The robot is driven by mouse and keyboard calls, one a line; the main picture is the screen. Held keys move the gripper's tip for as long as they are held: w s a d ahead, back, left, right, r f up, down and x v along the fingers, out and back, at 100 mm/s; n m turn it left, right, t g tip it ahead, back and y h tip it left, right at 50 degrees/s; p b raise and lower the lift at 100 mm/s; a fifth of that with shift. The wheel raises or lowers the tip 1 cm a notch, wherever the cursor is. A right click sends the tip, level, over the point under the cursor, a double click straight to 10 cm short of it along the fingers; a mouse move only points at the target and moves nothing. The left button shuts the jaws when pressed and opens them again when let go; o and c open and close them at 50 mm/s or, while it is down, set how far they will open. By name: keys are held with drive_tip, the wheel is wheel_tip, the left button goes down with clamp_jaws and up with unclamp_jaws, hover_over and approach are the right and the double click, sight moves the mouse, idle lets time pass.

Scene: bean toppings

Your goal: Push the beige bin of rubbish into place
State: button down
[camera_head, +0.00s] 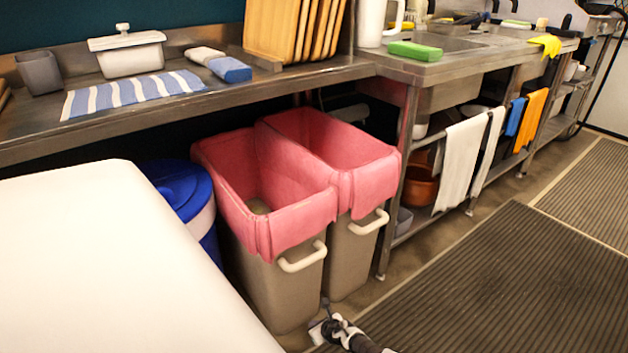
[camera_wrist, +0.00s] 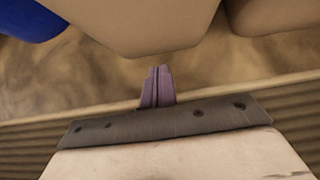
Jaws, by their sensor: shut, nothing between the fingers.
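Two beige bins with pink liners stand side by side under the steel counter. The left bin (camera_head: 285,292) sticks out further toward me than the right bin (camera_head: 350,262). Both have white handles on their fronts. My gripper (camera_head: 325,303) is low near the floor, by the front right lower corner of the left bin. In the wrist view its shut, empty fingers (camera_wrist: 158,70) point at the left bin's front (camera_wrist: 140,25), with a very small gap or touching; I cannot tell which. The right bin (camera_wrist: 275,15) shows at the upper right there. The rubbish inside is mostly hidden.
A blue-lidded bin (camera_head: 180,188) stands left of the beige bins, and also shows in the wrist view (camera_wrist: 28,18). A shelf leg (camera_head: 388,240) stands close right of the right bin. A ribbed mat (camera_head: 500,285) covers the open floor at right.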

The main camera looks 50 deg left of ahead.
drive_tip(key=p+v, duration=0.5)
drive_tip(key=v, duration=0.2)
drive_tip(key=shift+d+r, duration=0.3)
drive_tip(key=shift+r, duration=0.05)
drive_tip(key=shift+s, duration=0.2)
